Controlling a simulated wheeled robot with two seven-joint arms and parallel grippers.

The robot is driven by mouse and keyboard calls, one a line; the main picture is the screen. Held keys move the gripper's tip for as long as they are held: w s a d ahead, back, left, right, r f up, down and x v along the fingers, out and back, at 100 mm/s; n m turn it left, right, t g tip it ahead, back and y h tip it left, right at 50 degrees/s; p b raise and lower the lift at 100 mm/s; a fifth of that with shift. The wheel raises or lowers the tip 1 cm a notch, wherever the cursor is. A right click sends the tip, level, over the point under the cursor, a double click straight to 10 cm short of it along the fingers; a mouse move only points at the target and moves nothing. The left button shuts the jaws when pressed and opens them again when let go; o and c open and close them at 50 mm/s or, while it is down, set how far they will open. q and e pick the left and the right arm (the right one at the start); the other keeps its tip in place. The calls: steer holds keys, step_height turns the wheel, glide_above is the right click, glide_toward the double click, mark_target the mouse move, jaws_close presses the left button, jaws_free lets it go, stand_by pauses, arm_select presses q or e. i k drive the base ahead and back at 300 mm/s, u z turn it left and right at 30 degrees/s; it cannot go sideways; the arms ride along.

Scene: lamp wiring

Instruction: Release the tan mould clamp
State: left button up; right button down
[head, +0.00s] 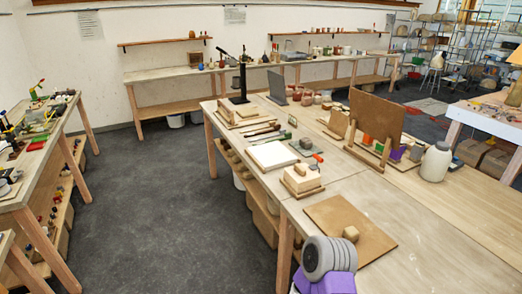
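I cannot pick out the tan mould clamp with certainty. A cream block (303,183) sits on a brown wooden base on the near worktable (400,195), with a small tan piece (300,169) on its top. These could be a mould and its clamp, but they are too small to tell.
A pale slab (271,155) lies beyond the cream block. An upright brown board (376,118) and a white jug (435,162) stand to the right. Another cluttered bench (62,135) stands at the left. The grey floor (160,195) between the benches is clear.

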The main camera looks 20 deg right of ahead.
mark_target(314, 166)
steer(key=z, duration=0.15)
steer(key=i, duration=1)
steer(key=z, duration=0.6)
